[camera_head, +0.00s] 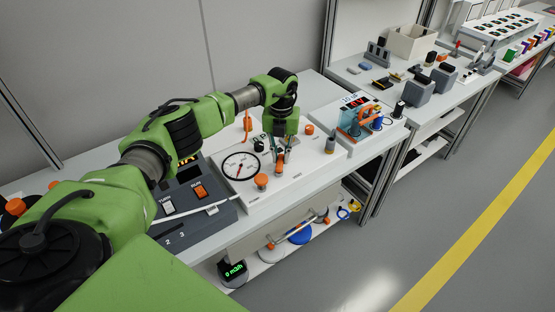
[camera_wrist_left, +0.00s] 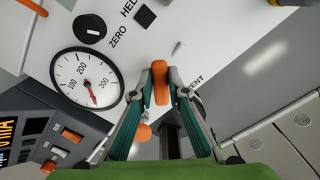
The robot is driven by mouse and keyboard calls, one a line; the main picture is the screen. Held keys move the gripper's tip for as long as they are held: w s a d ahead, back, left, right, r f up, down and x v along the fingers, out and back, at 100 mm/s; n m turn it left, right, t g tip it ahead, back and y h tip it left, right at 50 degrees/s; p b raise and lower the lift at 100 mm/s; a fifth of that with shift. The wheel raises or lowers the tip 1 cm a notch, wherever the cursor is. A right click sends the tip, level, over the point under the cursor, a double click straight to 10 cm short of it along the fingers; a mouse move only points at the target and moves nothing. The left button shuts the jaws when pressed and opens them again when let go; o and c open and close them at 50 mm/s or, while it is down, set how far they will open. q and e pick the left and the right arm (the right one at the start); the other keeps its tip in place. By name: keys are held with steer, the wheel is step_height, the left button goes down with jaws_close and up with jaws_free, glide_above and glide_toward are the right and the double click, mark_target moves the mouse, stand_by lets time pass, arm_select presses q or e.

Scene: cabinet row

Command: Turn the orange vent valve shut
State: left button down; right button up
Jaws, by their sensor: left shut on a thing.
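My left gripper (camera_head: 279,163) reaches down onto the white panel (camera_head: 297,172) from above. In the left wrist view its two fingertips (camera_wrist_left: 160,80) are shut on an orange handle (camera_wrist_left: 161,84), one on each side. The partly covered label beside it ends in "ENT", so I take it as the vent valve. The handle's base is hidden by the fingers, and in the head view the handle is mostly covered by the gripper. My right gripper is not in view.
A round gauge (camera_head: 241,166) with a red needle is on the panel. An orange knob (camera_head: 261,181) stands close to the gripper, and another (camera_head: 309,129) is farther back. A dark switch box (camera_head: 190,205) lies to the left. The bench (camera_head: 235,235) ends in front.

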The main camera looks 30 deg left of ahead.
arm_select(q)
steer(key=m, duration=0.1)
steer(key=d+m+b, duration=0.1)
steer(key=m, duration=0.1)
steer(key=m+b, duration=0.1)
steer(key=shift+w+d+m, duration=0.2)
steer(key=shift+w+m, duration=0.05)
steer(key=shift+m, duration=0.05)
steer(key=shift+s+d+m+b, duration=0.1)
steer(key=shift+d+m+b, duration=0.3)
steer(key=shift+m, duration=0.8)
steer(key=shift+s+d+m+b, duration=0.1)
steer(key=shift+d+m+b, duration=0.2)
steer(key=shift+m, duration=0.9)
steer(key=shift+d+r, duration=0.1)
steer(key=c, duration=2)
jaws_free()
steer(key=shift+o, duration=0.2)
step_height(320, 180, up, 12)
